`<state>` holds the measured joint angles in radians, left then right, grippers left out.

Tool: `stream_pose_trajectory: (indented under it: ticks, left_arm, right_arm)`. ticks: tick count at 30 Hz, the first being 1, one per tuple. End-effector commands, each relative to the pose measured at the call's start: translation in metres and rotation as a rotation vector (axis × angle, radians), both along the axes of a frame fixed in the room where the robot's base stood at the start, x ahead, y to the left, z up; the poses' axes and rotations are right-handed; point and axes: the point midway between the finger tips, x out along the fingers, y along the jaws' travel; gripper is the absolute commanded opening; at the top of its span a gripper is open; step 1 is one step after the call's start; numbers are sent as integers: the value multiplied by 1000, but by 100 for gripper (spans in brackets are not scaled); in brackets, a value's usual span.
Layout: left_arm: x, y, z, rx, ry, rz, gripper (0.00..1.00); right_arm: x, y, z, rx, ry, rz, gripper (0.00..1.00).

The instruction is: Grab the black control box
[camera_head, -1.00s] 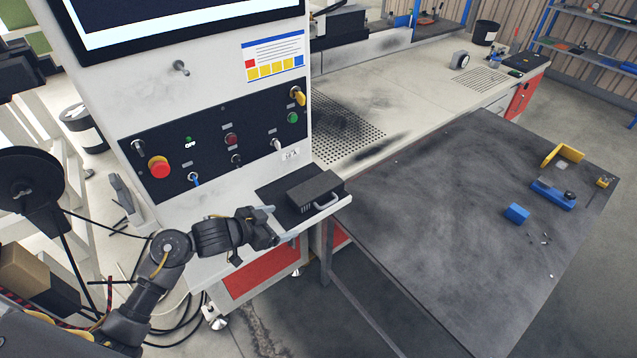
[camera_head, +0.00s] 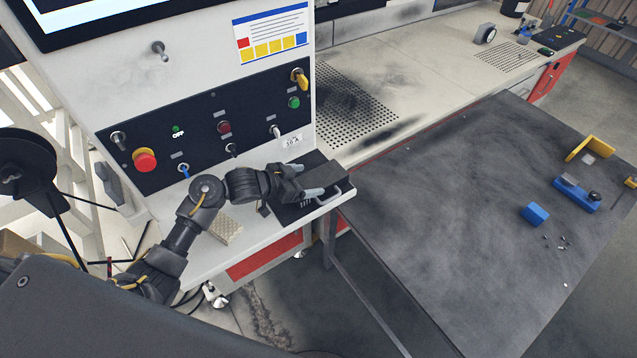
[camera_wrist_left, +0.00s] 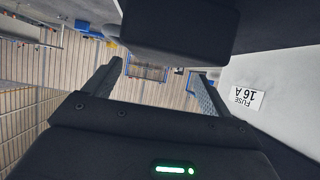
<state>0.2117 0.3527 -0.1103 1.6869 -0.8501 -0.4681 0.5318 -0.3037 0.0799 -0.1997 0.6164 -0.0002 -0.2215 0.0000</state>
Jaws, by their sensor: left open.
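The black control box (camera_head: 328,174) sits on a dark mat at the right end of the machine's white ledge, with a light handle on its right front side. My left gripper (camera_head: 309,180) is open and empty at the box's left side and overlaps part of it in the head view. In the left wrist view the dark box (camera_wrist_left: 182,38) fills the upper middle, just beyond the two spread fingers (camera_wrist_left: 158,78). I cannot tell whether the fingers touch it. My right gripper is not in view.
The control panel (camera_head: 215,135) with knobs and a red button rises behind the ledge. A dark work table (camera_head: 450,210) stands to the right, mostly bare, with a blue block (camera_head: 534,214) and a yellow bracket (camera_head: 590,149). A perforated tan piece (camera_head: 226,231) lies below my left arm.

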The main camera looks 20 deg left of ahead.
Motion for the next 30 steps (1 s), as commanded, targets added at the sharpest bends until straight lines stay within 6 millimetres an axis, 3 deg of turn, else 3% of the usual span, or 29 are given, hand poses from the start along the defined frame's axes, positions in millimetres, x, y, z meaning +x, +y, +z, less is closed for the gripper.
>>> stream_pose_trajectory:
  ticks: [5,15,25,30]
  left_arm:
    - [3,-2,-2,-1,1,0,84]
    - [32,-24,-25,-3,1,1,84]
    - [36,-27,-30,1,-1,0,84]
    - [36,-26,-30,1,-1,0,62]
  right_arm:
    - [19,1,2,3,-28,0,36]
    - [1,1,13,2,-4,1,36]
    - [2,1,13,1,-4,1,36]
    - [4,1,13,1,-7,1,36]
